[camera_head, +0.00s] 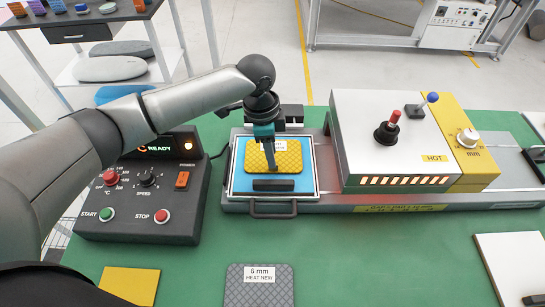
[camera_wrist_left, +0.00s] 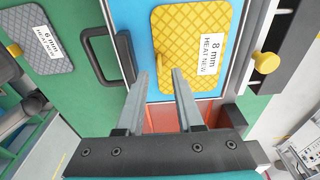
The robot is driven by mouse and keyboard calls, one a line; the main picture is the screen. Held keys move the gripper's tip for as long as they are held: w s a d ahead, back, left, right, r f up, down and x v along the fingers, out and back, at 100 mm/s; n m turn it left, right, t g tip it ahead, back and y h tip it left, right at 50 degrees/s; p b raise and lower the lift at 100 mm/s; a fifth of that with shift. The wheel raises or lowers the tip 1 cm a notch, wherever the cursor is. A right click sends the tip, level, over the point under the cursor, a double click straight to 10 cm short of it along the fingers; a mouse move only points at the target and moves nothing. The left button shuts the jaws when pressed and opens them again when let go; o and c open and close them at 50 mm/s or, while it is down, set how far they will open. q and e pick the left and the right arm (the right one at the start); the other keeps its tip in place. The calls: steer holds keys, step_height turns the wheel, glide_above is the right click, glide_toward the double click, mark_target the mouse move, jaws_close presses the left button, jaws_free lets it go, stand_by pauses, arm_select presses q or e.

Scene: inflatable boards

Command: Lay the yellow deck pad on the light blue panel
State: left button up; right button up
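The yellow deck pad (camera_head: 289,156), quilted and with a white label, lies flat on the light blue panel (camera_head: 307,182), towards its far side. In the left wrist view the pad (camera_wrist_left: 180,30) is labelled 8 mm HEAT NEW, and blue panel (camera_wrist_left: 142,45) shows around it. My left gripper (camera_head: 271,168) reaches down over the pad and hides part of it. My right gripper is not in view.
The panel sits in a tray with a front handle (camera_head: 273,213). A white heater box (camera_head: 390,140) stands right, a control box (camera_head: 145,200) left. A grey 6 mm pad (camera_head: 260,293), another yellow piece (camera_head: 130,285) and a white board (camera_head: 515,265) lie in front. Green table is clear between.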

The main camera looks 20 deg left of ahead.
arm_select(q)
step_height(320, 180, up, 9)
steer(key=a+p, duration=0.1)
steer(key=shift+s, duration=0.15)
